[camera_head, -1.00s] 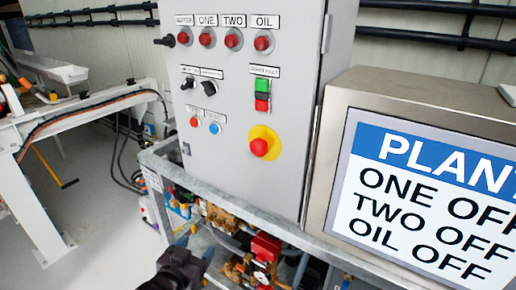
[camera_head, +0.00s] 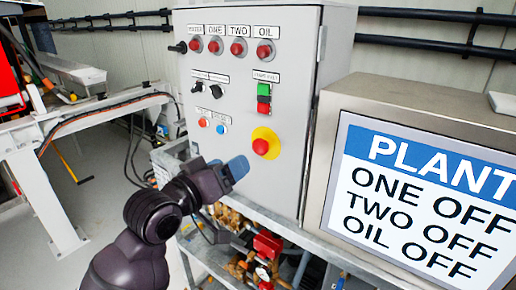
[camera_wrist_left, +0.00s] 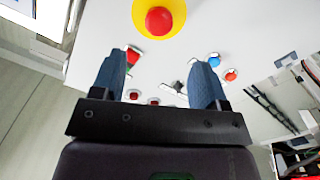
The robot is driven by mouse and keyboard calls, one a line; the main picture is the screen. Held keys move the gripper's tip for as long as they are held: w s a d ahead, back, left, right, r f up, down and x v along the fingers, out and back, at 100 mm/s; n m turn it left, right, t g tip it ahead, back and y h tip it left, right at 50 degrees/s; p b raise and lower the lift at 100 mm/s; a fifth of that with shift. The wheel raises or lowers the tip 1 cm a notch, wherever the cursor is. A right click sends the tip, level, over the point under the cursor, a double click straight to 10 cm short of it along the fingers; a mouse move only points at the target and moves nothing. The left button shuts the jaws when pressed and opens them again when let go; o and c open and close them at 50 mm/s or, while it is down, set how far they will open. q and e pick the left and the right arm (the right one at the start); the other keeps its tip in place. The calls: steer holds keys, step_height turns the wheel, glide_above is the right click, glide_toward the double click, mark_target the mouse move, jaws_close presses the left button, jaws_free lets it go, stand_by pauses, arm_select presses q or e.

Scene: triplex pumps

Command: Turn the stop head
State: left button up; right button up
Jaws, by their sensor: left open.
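The stop head (camera_head: 261,147) is a red mushroom button on a yellow disc, low on the front of the grey control cabinet (camera_head: 235,110). My left gripper (camera_head: 236,168), with blue fingers, is in front of the cabinet, just left of and below the stop head in the head view. My right gripper is not in view.
A green and red push-button pair (camera_head: 264,97) sits above the stop head. Black selector knobs (camera_head: 197,87) and a blue button (camera_head: 220,129) are to its left. A screen (camera_head: 420,200) stands at right, reading ONE OFF, TWO OFF, OIL OFF. Piping (camera_head: 265,245) fills the frame below.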

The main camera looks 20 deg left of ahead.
mark_target(258, 149)
arm_select(q)
steer(key=p+x, duration=0.1)
steer(key=x, duration=0.8)
steer(key=shift+w+d, duration=0.2)
steer(key=shift+w, duration=0.1)
